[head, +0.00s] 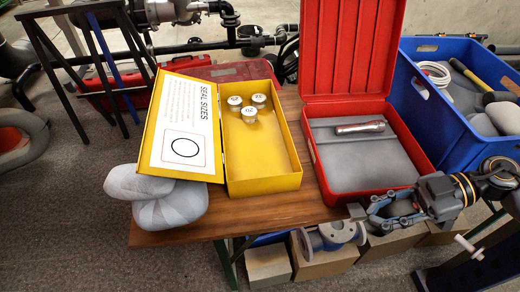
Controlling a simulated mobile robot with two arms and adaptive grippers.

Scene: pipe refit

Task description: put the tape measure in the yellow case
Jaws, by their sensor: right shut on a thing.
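The yellow case (264,187) lies open on the wooden table, its lid folded out to the left with a white "SEAL SIZES" sheet inside. Three round pieces with white tops (249,114) sit in its back half; its front half is bare. My right gripper (362,214) is low at the table's front right edge, just in front of the red case. It is shut on a small dark thing at its fingertips, too small and covered to identify. I cannot make out a tape measure for certain. My left gripper is not in view.
An open red case (313,149) holding a flashlight (360,128) stands right of the yellow case. A blue crate (411,103) with tools is at the far right. Grey rounded bundles (168,207) lie at the table's left edge. A flanged pipe piece (331,236) and blocks are below in front.

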